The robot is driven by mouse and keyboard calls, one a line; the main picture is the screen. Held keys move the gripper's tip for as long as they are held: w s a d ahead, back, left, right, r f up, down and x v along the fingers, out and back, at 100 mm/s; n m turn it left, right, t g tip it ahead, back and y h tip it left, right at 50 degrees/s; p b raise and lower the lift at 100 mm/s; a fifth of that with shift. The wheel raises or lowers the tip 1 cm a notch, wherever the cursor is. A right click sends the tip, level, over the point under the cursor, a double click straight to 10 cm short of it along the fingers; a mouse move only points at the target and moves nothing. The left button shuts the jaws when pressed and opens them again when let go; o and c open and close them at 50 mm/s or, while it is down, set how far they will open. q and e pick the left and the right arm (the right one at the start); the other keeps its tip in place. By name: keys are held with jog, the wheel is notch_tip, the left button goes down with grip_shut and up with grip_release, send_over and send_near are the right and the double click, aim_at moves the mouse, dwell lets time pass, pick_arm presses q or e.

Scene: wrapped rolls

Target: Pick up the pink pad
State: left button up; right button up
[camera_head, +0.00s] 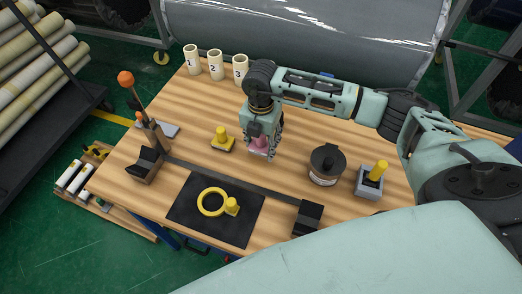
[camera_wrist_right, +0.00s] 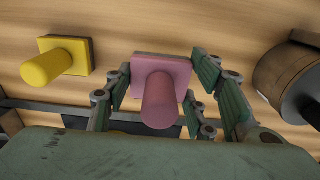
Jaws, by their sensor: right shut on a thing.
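The pink pad (camera_head: 259,143) is at the middle of the wooden table, partly hidden by my right gripper (camera_head: 262,152). In the right wrist view the pink pad (camera_wrist_right: 162,88) has a square base and a round handle that points toward the camera. My right gripper (camera_wrist_right: 162,85) has its fingers on both sides of the pad's base and is shut on it. Whether the base touches the table cannot be told. My left gripper is not in view.
A yellow pad (camera_head: 222,140) stands left of the pink one. A dark lidded pot (camera_head: 327,163) and a grey block with a yellow handle (camera_head: 371,178) stand to the right. A black mat (camera_head: 188,222) holds a yellow ring (camera_head: 201,208). Numbered tubes (camera_head: 215,64) stand at the back.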

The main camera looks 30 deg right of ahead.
jog(key=s+d+r+b, duration=0.4)
jog(key=d+r, duration=0.3)
jog(key=d, duration=0.3)
jog(key=shift+s, duration=0.7)
jog(key=o, duration=0.7)
jog(key=shift+d+r, duration=0.1)
jog(key=shift+d, duration=0.05)
jog(key=c, duration=0.5)
